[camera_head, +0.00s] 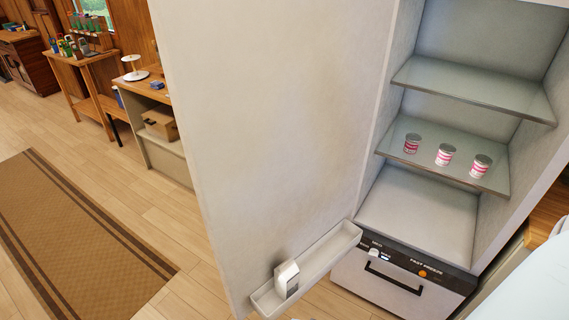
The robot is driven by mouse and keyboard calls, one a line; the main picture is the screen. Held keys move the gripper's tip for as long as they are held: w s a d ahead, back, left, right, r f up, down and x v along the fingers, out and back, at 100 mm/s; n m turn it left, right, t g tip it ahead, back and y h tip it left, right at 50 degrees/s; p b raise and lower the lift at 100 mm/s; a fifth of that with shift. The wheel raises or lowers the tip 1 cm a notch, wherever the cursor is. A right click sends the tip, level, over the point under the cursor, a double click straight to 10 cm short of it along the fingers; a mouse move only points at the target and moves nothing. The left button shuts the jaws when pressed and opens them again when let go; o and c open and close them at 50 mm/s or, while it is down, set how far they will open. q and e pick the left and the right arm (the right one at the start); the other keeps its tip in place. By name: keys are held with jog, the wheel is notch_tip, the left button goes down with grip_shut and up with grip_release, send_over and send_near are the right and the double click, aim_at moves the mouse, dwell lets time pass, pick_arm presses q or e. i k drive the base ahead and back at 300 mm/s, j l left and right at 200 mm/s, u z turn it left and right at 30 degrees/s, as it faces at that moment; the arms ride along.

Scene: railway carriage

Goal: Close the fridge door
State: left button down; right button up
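The fridge door (265,130) stands wide open on the left of the fridge, its pale inner face towards me. A narrow door rack (330,252) runs along its lower part and holds a small white carton-like item (287,279). The open fridge compartment (420,215) is on the right, with two glass shelves. Three red-and-white cans (445,154) stand in a row on the lower glass shelf (400,160). Neither of my grippers is in view.
A freezer drawer front (390,283) with a dark handle lies below the compartment. Left of the door are a low cabinet (165,150), a wooden table (88,62) with small items, and a brown rug (75,250) on clear plank floor.

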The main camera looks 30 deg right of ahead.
aim_at(273, 102)
jog(key=i+j+z, duration=0.3)
jog(key=z, duration=0.15)
jog(key=i+j+z, duration=0.3)
jog(key=z, duration=0.15)
jog(key=i+j+z, duration=0.15)
jog(key=j+z, duration=0.3)
jog(key=j, duration=0.15)
jog(key=i+j+z, duration=0.1)
jog(key=j+z, duration=0.8)
jog(key=j, duration=0.15)
jog(key=k+j+z, duration=0.1)
jog(key=j+z, duration=0.4)
jog(key=k+j+z, duration=0.15)
jog(key=j+z, duration=0.3)
jog(key=j, duration=0.15)
